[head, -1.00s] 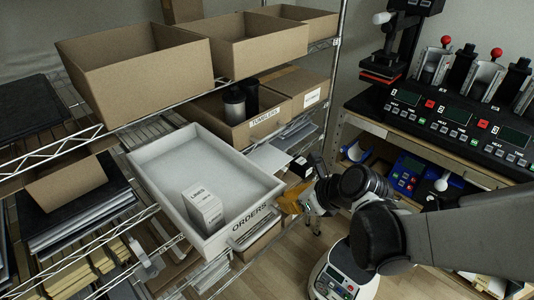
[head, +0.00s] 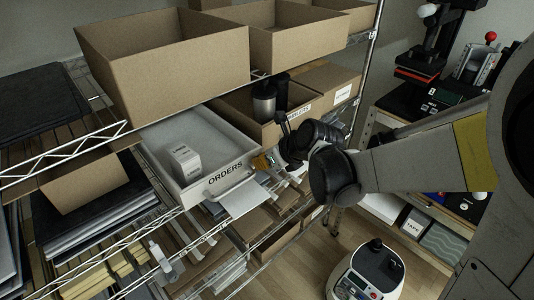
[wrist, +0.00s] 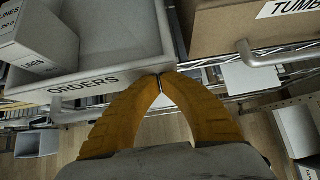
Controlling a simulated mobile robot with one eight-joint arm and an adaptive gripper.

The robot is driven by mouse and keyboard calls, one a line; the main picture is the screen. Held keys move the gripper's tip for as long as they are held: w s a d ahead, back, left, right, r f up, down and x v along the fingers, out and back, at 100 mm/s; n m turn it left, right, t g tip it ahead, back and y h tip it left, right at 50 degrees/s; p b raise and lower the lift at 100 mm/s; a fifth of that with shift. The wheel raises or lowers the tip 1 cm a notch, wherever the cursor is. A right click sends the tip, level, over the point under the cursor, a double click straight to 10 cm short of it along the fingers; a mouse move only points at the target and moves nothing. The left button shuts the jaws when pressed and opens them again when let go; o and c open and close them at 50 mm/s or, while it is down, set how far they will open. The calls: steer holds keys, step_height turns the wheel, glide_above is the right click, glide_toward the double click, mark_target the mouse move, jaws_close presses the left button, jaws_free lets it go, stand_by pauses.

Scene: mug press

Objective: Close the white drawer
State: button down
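The white drawer (head: 213,187), labelled ORDERS, sits partly pulled out of the wire shelving in the head view. A small white box (head: 186,162) stands inside it. The drawer front also shows in the wrist view (wrist: 40,90), with its bar handle (wrist: 68,117) below the label. My gripper (wrist: 160,84) has its two orange fingers brought together, with nothing seen between the tips. The tips are at the right end of the drawer front and seem to touch it. In the head view my gripper (head: 262,162) is mostly hidden behind my wrist.
A cardboard bin labelled TUMBLERS (wrist: 240,30) is right of the drawer. Open cardboard boxes (head: 165,70) stand on the shelf above. Paper sheets (head: 238,200) lie below the drawer front. A wooden bench with equipment (head: 410,85) stands at right.

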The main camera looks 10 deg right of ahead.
mark_target(256, 153)
steer(key=shift+w+a, duration=0.5)
steer(key=shift+w, duration=0.2)
steer(key=shift+w+a, duration=0.45)
steer(key=shift+w, duration=0.25)
